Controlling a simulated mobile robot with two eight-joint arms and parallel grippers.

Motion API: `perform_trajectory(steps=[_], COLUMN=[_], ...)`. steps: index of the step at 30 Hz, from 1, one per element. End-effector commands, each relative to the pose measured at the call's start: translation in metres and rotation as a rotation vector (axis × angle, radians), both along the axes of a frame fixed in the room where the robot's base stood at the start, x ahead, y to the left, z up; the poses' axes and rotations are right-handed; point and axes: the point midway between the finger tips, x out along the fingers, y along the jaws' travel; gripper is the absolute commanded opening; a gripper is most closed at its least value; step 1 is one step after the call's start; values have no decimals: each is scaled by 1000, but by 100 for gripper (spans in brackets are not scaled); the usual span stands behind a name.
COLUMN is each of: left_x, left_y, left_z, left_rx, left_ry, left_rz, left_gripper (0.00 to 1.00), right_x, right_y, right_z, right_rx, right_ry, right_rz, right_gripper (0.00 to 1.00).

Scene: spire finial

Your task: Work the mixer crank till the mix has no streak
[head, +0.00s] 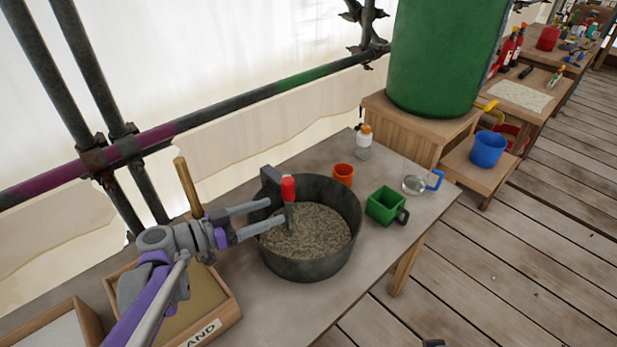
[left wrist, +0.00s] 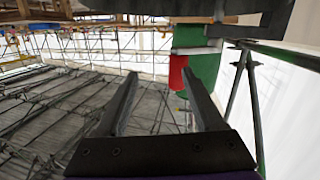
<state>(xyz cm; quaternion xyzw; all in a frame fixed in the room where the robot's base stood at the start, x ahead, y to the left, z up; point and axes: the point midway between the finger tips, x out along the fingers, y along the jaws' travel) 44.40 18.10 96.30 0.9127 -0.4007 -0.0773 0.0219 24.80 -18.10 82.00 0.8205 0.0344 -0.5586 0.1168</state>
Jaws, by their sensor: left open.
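The mixer tub (head: 310,268) is a dark round bucket on the bench, holding a grainy grey-brown mix (head: 318,235) with lighter and darker speckles. I cannot tell whether there are streaks. The crank's red grip (head: 288,188) stands upright on a grey stem over the tub's left-back part. My left gripper (head: 277,211) reaches over the tub's left rim, its fingers apart, close to the crank. In the left wrist view the fingers (left wrist: 160,73) are open, and the red grip (left wrist: 178,73) shows near the right finger. I cannot tell whether they touch. My right gripper is not clearly seen.
An orange cup (head: 343,174), a green square measure (head: 383,206), a clear cup with blue handle (head: 415,184) and a white bottle (head: 363,146) stand behind and right of the tub. A sand box (head: 228,308) sits left. Bench front right is clear.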

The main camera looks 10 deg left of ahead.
Motion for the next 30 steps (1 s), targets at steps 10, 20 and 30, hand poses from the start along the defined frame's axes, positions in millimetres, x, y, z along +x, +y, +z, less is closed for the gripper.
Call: perform_trajectory(steps=[10, 20, 30], left_x=[21, 62, 87], left_y=[16, -28, -53], left_z=[17, 16, 16], left_rx=[-21, -21, -19], left_ry=[-163, -159, -159], left_rz=[23, 20, 23], left_gripper=[69, 69, 69], right_x=[-24, -24, -24], right_y=[4, 4, 4], right_z=[-16, -19, -21], right_rx=[165, 161, 161], right_ry=[-49, -47, -46], right_rz=[-191, -186, -185], right_gripper=[69, 69, 69])
